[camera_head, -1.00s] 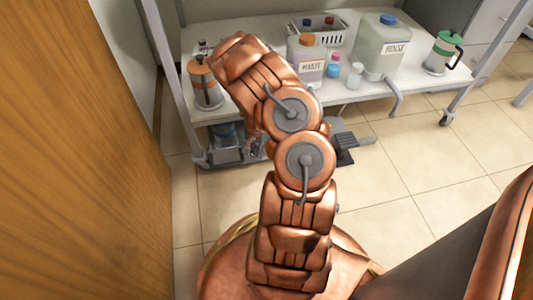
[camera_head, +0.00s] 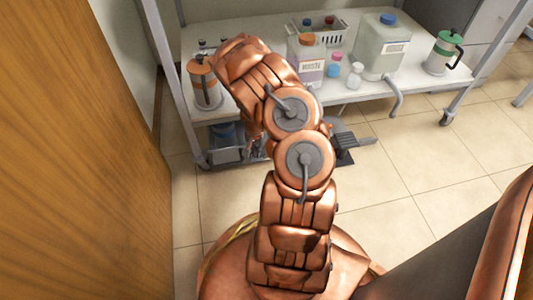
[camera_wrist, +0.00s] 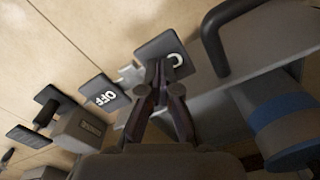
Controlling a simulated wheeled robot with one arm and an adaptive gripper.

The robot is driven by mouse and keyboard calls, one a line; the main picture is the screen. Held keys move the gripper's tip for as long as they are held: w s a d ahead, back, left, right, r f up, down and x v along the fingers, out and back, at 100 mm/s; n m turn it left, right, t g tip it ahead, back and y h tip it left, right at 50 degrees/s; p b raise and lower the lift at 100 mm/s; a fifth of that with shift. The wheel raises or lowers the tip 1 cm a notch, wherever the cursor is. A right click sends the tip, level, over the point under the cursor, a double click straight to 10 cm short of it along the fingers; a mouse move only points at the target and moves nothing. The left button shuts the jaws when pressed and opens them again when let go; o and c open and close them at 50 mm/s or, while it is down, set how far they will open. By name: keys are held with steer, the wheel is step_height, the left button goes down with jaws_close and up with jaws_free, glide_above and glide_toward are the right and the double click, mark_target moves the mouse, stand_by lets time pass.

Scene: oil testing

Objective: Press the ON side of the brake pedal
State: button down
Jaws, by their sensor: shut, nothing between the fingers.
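In the wrist view, a dark square pedal plate (camera_wrist: 152,46) lies at the tips of my gripper (camera_wrist: 163,78). A white round letter shows on it, and the rest of its label is hidden by the fingers; I take it as the ON side. The OFF plate (camera_wrist: 103,95), with white letters, lies to its left. My gripper's fingers are together and empty, with their tips over the lettered plate. I cannot tell whether they touch it. In the head view, my arm hides most of the gripper and these plates.
A grey box with dark pedals (camera_wrist: 80,130) sits left in the wrist view; dark pedals (camera_head: 347,140) show right of my arm in the head view. A dark handle (camera_wrist: 213,40) and blue-banded cylinder (camera_wrist: 280,122) are close right. The white shelf (camera_head: 425,82) stands above.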

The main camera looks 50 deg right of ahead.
steer(key=shift+r, duration=0.1)
steer(key=shift+r+p, duration=1.65)
steer(key=shift+r, duration=1.75)
steer(key=s+a+r+n+p, duration=0.15)
steer(key=a+r+p, duration=0.5)
steer(key=r, duration=0.85)
steer(key=s+a+r+n+p, duration=0.15)
steer(key=a+r+p, duration=0.45)
steer(key=r, duration=0.9)
steer(key=a+r+n+p, duration=0.2)
steer(key=a+r+p, duration=0.45)
steer(key=r, duration=0.75)
steer(key=s+a+r+n+p, duration=0.2)
steer(key=s+a+r+p, duration=0.2)
steer(key=s+r+p, duration=0.3)
steer(key=s+a+r+n+g+p, duration=0.1)
steer(key=s+a+r+n+p, duration=0.2)
steer(key=r, duration=1)
steer(key=s+a+r+n+p, duration=0.3)
steer(key=s+a+r+p, duration=0.3)
steer(key=s+r+p, duration=0.4)
steer(key=shift+s+a+r+g+p, duration=0.15)
steer(key=shift+s+a+g+p, duration=0.1)
steer(key=shift+s+g+p, duration=0.25)
